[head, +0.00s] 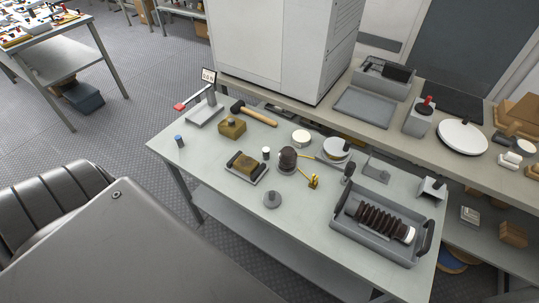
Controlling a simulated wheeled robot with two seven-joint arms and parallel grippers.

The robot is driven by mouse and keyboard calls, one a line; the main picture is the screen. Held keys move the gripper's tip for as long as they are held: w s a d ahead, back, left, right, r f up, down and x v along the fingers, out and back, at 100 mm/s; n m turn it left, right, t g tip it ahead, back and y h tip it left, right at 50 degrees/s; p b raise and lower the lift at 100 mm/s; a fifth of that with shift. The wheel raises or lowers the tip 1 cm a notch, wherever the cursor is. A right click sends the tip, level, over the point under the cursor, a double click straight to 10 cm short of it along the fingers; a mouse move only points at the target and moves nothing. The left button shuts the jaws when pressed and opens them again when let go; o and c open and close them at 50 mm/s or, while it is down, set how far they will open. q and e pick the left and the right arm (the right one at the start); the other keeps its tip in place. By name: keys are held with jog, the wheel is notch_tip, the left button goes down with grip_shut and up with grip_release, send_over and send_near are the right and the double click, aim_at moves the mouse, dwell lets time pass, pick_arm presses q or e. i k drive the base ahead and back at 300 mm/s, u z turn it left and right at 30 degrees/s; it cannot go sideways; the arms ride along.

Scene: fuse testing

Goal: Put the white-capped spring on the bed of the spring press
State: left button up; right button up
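A small upright cylinder with a white top (266,152) stands near the middle of the table and looks like the white-capped spring. Its coils are too small to make out. A grey stand with a red-ended lever and a display (206,108) is at the table's far left corner. It looks like the spring press, and its bed appears empty, though small in view. A similar small cylinder with a blue top (179,140) stands near the left edge. Neither of my grippers shows in the head view.
A grey tray (341,239) holding a dark ribbed piece with a white end (380,221) fills the table's right end. Around the middle are a hammer (254,114), a brass block (232,127), a dark round pot (287,160) and a grey disc weight (272,200). The left front is clear.

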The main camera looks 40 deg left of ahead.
aim_at(202, 113)
jog(key=z, duration=0.1)
jog(key=i, duration=0.25)
jog(key=u, duration=0.9)
